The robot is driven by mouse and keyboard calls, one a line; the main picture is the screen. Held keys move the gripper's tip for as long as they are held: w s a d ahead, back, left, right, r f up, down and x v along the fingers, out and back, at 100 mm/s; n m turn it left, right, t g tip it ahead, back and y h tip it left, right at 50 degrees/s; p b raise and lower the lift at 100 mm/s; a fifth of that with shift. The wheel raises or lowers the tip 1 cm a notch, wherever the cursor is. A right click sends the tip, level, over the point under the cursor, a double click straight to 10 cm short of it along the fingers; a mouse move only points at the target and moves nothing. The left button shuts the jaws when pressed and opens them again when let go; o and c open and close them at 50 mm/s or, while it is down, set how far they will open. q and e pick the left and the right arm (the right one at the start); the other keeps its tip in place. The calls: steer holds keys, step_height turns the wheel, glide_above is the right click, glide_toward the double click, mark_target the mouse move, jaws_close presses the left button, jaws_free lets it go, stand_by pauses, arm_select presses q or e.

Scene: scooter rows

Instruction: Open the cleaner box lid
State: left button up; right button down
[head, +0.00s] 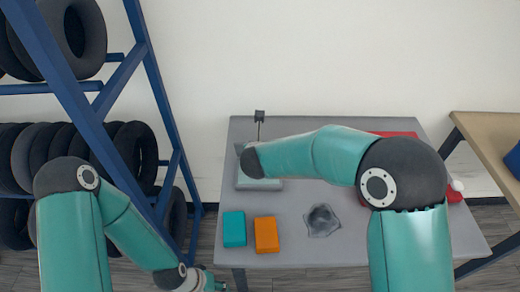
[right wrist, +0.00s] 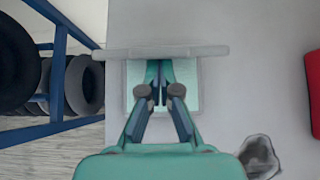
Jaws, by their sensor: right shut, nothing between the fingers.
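The cleaner box (head: 258,184) is a low grey box at the back left of the grey table, partly hidden by my right arm. Its pale teal inside shows in the right wrist view (right wrist: 190,98). A grey bar across its far side there looks like the lid (right wrist: 115,53) seen edge-on, seemingly standing up; its exact angle is unclear. My right gripper (right wrist: 166,72) is shut and empty, over the box with its tips close to the bar; contact cannot be told. My left gripper (head: 212,285) is low at the bottom edge, left of the table, its fingers unclear.
A teal block (head: 234,229) and an orange block (head: 266,235) stand at the table's front left. A crumpled grey cloth (head: 322,220) lies right of them. A red item (head: 455,196) is partly behind my right arm. A blue tyre rack (head: 160,95) stands left.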

steer(key=shift+w+r+p, duration=0.4)
steer(key=shift+w+p, duration=0.35)
steer(key=shift+w, duration=0.1)
steer(key=shift+w+r+p, duration=0.4)
steer(key=shift+w+p, duration=0.3)
steer(key=shift+w, duration=0.1)
steer(key=shift+w+r, duration=0.1)
steer(key=shift+w, duration=0.1)
steer(key=shift+w+p, duration=0.25)
steer(key=shift+p, duration=0.15)
steer(key=shift+w+r, duration=0.1)
steer(key=shift+w+p, duration=0.6)
steer(key=shift+w, duration=0.1)
